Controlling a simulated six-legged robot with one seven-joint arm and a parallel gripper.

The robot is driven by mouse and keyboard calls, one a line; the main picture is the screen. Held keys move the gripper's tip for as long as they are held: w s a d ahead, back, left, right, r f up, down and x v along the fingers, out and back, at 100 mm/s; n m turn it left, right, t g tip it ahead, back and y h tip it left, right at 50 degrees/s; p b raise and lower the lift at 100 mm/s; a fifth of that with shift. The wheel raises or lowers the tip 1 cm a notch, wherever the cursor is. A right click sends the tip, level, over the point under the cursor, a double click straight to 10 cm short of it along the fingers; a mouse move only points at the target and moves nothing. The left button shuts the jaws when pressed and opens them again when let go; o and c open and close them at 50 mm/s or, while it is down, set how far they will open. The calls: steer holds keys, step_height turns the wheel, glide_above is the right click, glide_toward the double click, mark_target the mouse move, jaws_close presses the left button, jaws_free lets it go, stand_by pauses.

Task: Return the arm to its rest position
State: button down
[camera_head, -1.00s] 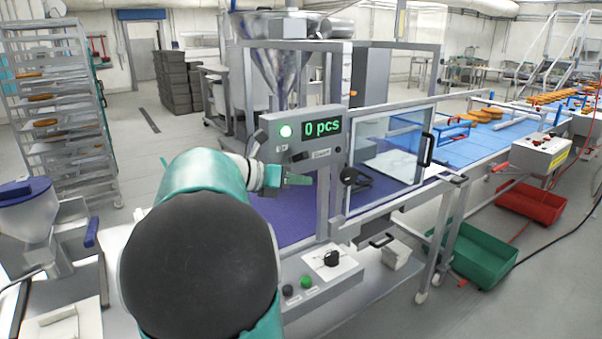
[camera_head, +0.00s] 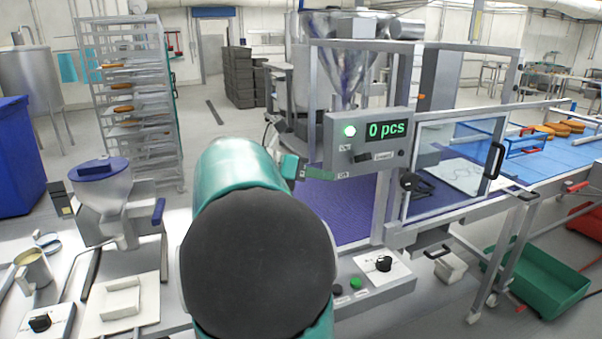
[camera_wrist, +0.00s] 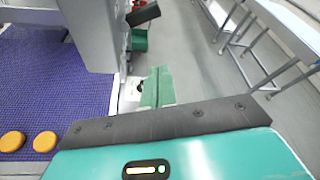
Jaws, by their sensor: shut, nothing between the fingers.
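My arm, teal with a dark round joint cap, stands at the bottom middle of the head view. My gripper (camera_head: 316,172) reaches out past it toward the grey display box (camera_head: 368,143) that reads "0 pcs". I cannot tell there whether they touch. In the wrist view the green fingers of my gripper (camera_wrist: 157,88) are together with nothing between them. They are over the edge of the machine, above the floor gap.
The purple belt (camera_head: 345,215) lies beside the arm; round golden pieces (camera_wrist: 44,142) lie on it in the wrist view. A clear door (camera_head: 455,165) stands right of the display. A green crate (camera_head: 545,275) is on the floor at right.

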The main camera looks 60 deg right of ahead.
steer(key=shift+w, duration=0.1)
steer(key=w+a+f+m+t+y, duration=0.1)
steer(key=w+a+f+m+t, duration=0.2)
steer(key=a, duration=0.5)
steer(key=w+a+f+m+t+y, duration=0.1)
steer(key=w+a+f+t, duration=0.25)
steer(key=a, duration=0.45)
steer(key=w+a+f+m+t+y, duration=0.1)
steer(key=w+a+f+m+t, duration=0.2)
steer(key=a, duration=0.5)
steer(key=a+f+m+t+y, duration=0.2)
steer(key=a+m+t+y, duration=0.1)
steer(key=a, duration=0.8)
steer(key=a+f+m+t+y, duration=0.2)
steer(key=a+f+t+y, duration=0.1)
steer(key=a, duration=0.8)
steer(key=shift+s+a+m+t, duration=0.25)
steer(key=shift+s+m+t, duration=0.15)
steer(key=shift+t, duration=0.05)
